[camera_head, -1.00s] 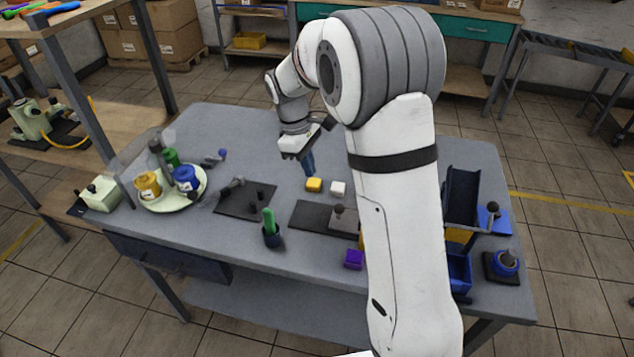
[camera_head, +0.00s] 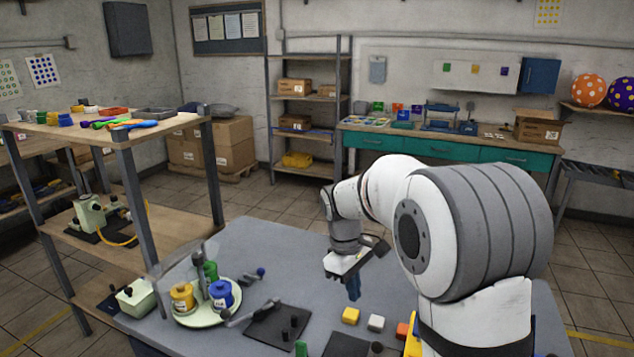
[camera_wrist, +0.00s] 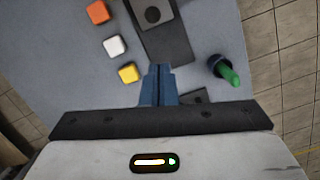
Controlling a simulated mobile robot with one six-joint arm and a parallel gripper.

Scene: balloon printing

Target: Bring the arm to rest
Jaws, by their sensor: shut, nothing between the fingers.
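My gripper (camera_head: 354,288) is over the grey work table (camera_head: 262,245), fingers pointing down, behind a yellow block in the head view. In the wrist view its blue fingers (camera_wrist: 160,84) are pressed together with nothing between them. The yellow block (camera_head: 350,315), a white block (camera_head: 376,322) and an orange block (camera_head: 402,330) lie in a row on the table, apart from the fingers. They also show at the upper left of the wrist view. My arm covers the right part of the table in the head view.
A round tray (camera_head: 207,318) with yellow, blue and green pots stands at the table's left. A dark plate (camera_head: 278,326) lies in front. A green-topped peg in a dark cup (camera_wrist: 228,75) shows in the wrist view. A shelf rack (camera_head: 128,132) stands left.

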